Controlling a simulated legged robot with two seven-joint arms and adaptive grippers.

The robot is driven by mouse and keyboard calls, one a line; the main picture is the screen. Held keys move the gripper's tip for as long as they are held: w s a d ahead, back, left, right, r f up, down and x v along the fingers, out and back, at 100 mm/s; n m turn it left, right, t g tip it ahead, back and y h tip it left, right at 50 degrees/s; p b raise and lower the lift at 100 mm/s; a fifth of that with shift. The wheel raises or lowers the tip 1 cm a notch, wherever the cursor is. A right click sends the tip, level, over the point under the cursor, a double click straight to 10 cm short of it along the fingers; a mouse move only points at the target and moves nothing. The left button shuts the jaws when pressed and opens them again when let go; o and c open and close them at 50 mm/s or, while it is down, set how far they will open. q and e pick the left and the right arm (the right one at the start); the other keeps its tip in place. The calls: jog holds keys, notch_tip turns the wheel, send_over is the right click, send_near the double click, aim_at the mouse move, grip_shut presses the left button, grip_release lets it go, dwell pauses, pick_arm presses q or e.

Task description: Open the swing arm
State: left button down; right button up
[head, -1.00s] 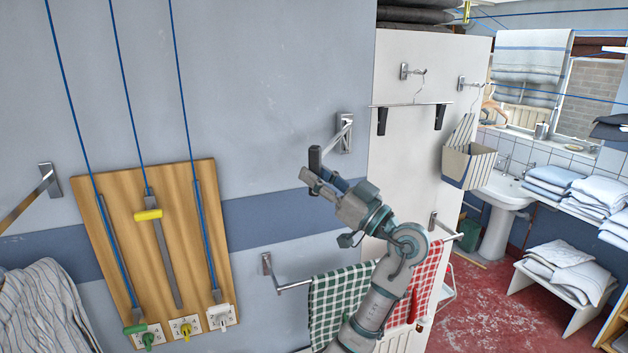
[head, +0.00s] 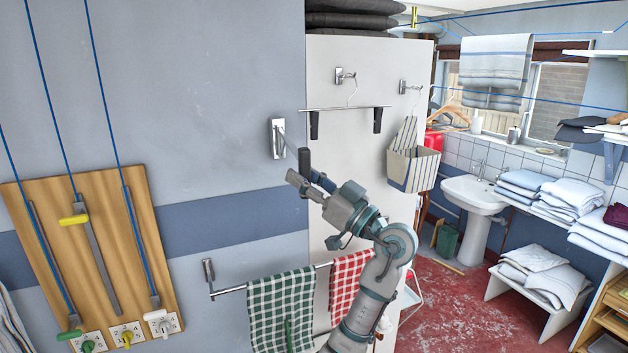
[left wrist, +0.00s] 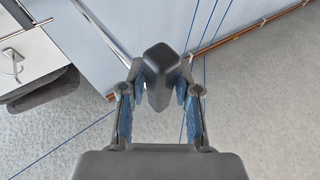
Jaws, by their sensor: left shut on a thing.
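The swing arm (head: 289,147) is a thin metal bar on a wall bracket (head: 278,138) in the head view. It juts out from the wall and ends in an upright dark handle (head: 304,160), which appears to the right of the bracket. My left gripper (head: 305,183) is shut on this handle, around its lower part. In the left wrist view the dark handle (left wrist: 162,70) stands between the blue-padded fingers of the left gripper (left wrist: 160,100). My right gripper is not in view.
A towel rail (head: 230,289) with green and red checked cloths is below. A white cabinet side (head: 345,210) with hooks and a hanger stands just behind my left arm. A wooden cord board (head: 105,215) is at left. Red floor (head: 455,300) is open at right.

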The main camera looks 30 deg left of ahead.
pick_arm(q)
jog(key=shift+s+a+r, duration=0.15)
jog(key=shift+s+r, duration=0.05)
jog(key=shift+r, duration=0.15)
jog(key=c, duration=1)
grip_release()
jog(key=shift+o, duration=0.2)
jog(key=shift+w, duration=0.1)
jog(key=shift+a+f, duration=0.1)
